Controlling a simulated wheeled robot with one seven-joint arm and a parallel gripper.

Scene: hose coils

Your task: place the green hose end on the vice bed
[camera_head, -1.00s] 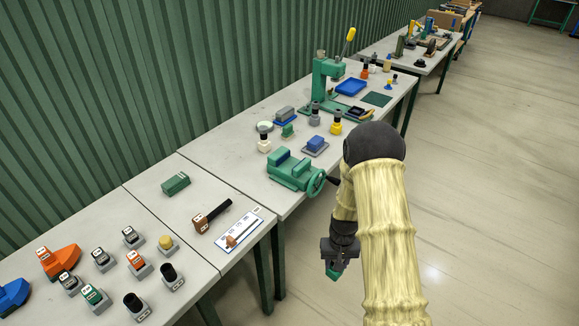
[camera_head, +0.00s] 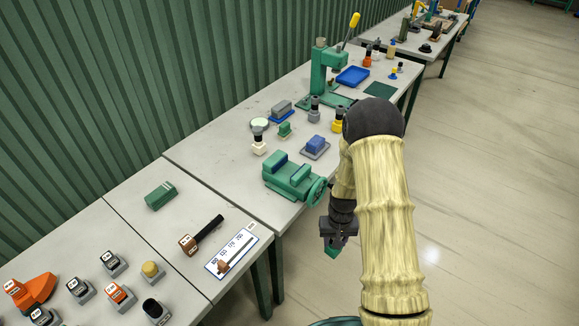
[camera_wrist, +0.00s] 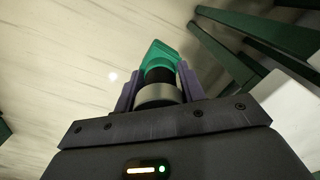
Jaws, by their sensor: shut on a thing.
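My gripper (camera_head: 335,243) hangs over the floor in the head view, to the right of the table edge and lower in the picture than the vice. It is shut on the green hose end (camera_wrist: 163,54), which has a dark band and a silver collar between the purple fingers in the wrist view. The green hose end also shows small below the jaws in the head view (camera_head: 334,251). The green vice (camera_head: 290,176) stands on the table, its handwheel facing my arm. Its bed between the jaws is partly visible, and nothing is seen lying on it.
Table legs (camera_wrist: 235,45) show beside the gripper.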

